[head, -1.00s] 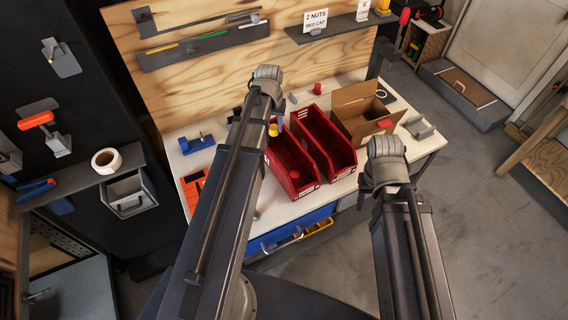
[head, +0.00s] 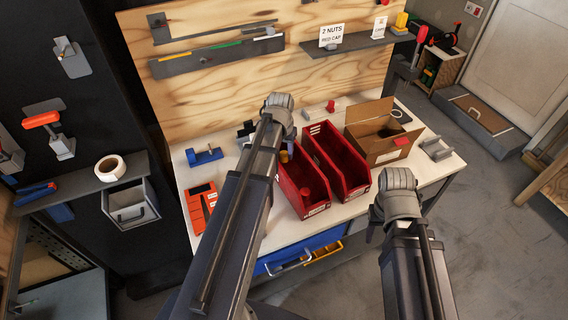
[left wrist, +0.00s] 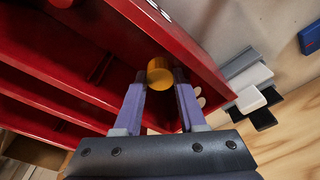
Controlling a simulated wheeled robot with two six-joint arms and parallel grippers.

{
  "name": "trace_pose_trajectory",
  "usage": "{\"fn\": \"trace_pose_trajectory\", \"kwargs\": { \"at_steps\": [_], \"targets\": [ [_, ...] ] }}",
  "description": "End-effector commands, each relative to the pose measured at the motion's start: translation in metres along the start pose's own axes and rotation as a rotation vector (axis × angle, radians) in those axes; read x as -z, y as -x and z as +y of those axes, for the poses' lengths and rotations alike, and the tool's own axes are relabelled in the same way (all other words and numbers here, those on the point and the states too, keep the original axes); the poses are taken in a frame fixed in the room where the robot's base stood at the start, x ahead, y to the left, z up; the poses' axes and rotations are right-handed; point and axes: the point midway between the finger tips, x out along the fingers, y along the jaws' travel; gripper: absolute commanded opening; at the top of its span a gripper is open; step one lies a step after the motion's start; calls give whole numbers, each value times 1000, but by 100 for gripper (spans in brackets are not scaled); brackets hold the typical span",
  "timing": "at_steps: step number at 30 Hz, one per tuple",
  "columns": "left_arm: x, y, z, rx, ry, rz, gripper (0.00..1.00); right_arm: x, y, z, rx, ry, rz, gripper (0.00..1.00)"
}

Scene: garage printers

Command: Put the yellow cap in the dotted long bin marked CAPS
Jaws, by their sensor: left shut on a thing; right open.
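The yellow cap (head: 284,157) is held by my left gripper (left wrist: 160,82), which is shut on it. In the left wrist view the cap (left wrist: 160,72) sits between the two fingertips, close to the side wall of a red bin (left wrist: 190,50). White dots show on that wall. In the head view two long red bins stand side by side, the left one (head: 318,207) and the right one (head: 357,191). The cap is at the back end of the left one. The bin labels are too small to read. My right gripper (head: 374,236) is open, mostly hidden behind its wrist, in front of the bench.
A red piece (head: 305,191) lies in the left bin. An open cardboard box (head: 372,147) stands right of the bins. Orange trays (head: 200,205) and a blue tool (head: 204,156) lie at the left. A shelf sign (head: 332,36) reads "2 NUTS RED CAP".

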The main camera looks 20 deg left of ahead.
Motion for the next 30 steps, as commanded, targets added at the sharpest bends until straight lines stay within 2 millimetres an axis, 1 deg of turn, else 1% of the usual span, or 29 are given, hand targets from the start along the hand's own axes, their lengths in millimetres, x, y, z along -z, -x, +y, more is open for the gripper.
{"fn": "trace_pose_trajectory", "kwargs": {
  "at_steps": [4,9,12,20,25,26,30],
  "targets": [
    [-1,-8,0,0,0,0,0,0,-8,-1,0,0,0,50],
    [-4,-29,0,0,0,0,0,2,-29,-3,0,0,0,50],
    [-6,-38,0,0,0,0,0,2,-38,-4,0,0,0,50],
    [-5,-36,0,0,0,0,0,2,-36,-3,0,0,0,50],
    [-6,-40,0,0,0,0,0,2,-41,-4,0,0,0,50],
    [-6,-40,0,0,0,0,41,2,-40,-4,0,0,0,50],
    [-6,-39,0,0,0,0,57,2,-39,-4,0,0,0,50]
  ]
}}
